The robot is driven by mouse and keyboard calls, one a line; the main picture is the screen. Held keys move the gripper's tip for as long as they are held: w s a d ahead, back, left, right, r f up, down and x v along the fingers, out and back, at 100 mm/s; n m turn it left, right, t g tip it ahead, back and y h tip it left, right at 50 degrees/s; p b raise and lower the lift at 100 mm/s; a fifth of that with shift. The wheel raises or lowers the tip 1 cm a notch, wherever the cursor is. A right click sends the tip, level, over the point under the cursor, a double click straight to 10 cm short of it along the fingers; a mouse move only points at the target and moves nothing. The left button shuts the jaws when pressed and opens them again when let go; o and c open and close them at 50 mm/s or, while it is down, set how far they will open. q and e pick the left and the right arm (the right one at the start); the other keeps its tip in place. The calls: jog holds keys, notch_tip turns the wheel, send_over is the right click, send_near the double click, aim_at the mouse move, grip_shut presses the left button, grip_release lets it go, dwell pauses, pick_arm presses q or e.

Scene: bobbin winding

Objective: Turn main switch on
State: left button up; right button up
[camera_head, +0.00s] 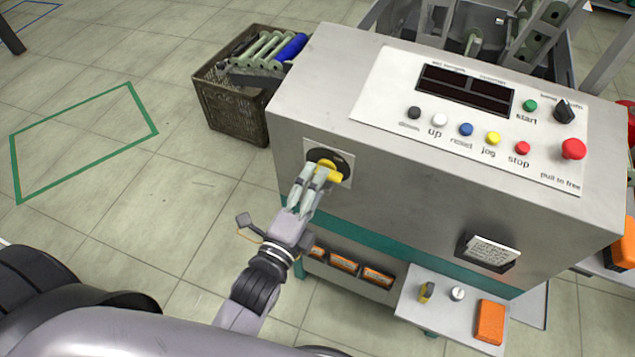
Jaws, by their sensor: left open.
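The main switch (331,161) is a yellow handle on a black round plate, set on a pale square panel at the left of the machine's front face. My left gripper (318,175) is at the switch, its fingers open and reaching to the yellow handle. The fingers cover part of the handle, so I cannot tell whether they touch it or its exact turn angle. The control panel (400,85) on top has a dark, unlit display (465,89). My right gripper is not in view.
A brown crate (235,122) with rollers and a blue roll stands on the floor to the left. A small shelf (440,309) with an orange box (490,321) juts out below the machine front. A red mushroom button (573,149) sits on the panel. Floor at left is clear.

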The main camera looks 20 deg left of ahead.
pick_arm(q)
jog(key=shift+w+d, duration=0.1)
jog(key=shift+w, duration=0.75)
jog(key=shift+w, duration=0.1)
jog(key=shift+w+d, duration=0.15)
jog(key=shift+w, duration=0.85)
jog(key=shift+c, duration=0.6)
